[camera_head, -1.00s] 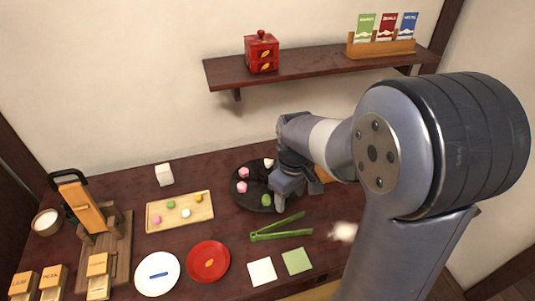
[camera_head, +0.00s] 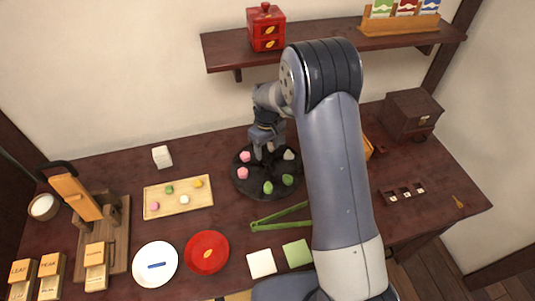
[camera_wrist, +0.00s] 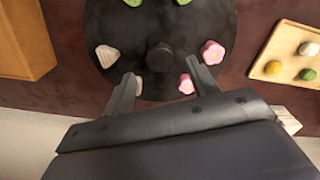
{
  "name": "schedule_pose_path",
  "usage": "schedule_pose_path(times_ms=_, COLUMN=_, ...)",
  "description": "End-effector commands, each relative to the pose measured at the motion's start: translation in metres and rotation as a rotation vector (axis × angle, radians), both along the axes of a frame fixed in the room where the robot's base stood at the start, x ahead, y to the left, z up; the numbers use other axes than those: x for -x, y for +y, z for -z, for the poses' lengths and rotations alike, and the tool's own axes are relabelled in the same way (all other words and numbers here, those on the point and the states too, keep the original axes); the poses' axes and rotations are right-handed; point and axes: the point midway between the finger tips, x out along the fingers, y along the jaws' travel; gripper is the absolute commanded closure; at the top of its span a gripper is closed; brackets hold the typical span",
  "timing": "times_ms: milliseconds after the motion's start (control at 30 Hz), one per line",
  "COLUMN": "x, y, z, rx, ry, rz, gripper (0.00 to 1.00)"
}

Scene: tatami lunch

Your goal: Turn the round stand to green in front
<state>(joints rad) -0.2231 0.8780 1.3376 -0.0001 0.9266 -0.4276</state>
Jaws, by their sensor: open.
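The round stand (camera_head: 267,193) is a black disc on the table, and it also shows in the wrist view (camera_wrist: 190,33). On it in the head view are two pink sweets (camera_head: 243,172) at the left, two green sweets (camera_head: 268,187) at the front and front right, and a whitish sweet (camera_head: 289,154) at the back right. A dark central knob (camera_wrist: 160,56) shows in the wrist view. My gripper (camera_wrist: 160,80) is open and empty over the stand's back part, its fingers on either side of the knob's near side. Whether it touches the stand cannot be told.
Green tongs (camera_head: 280,217) lie in front of the stand. A wooden tray (camera_head: 178,207) with small sweets is at the left. A red plate (camera_head: 207,252) and white plate (camera_head: 156,265) lie at the front. A small dark chest (camera_head: 410,113) stands right.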

Motion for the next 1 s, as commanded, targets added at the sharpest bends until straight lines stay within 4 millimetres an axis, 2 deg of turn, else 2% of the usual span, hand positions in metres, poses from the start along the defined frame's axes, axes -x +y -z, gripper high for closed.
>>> schedule_pose_path(times_ms=100, x=0.001, y=0.0, z=0.021, rx=0.001, ry=0.004, rz=0.0, gripper=0.44)
schedule_pose_path(times_ms=300, x=0.0, y=0.0, z=0.041, rx=0.001, ry=0.001, rz=0.0, gripper=0.44)
schedule_pose_path(times_ms=667, x=0.0, y=0.0, z=0.046, rx=-0.001, ry=-0.001, rz=0.0, gripper=0.44)
schedule_pose_path(times_ms=1000, x=0.0, y=0.0, z=0.045, rx=-0.001, ry=-0.001, rz=0.0, gripper=0.72)
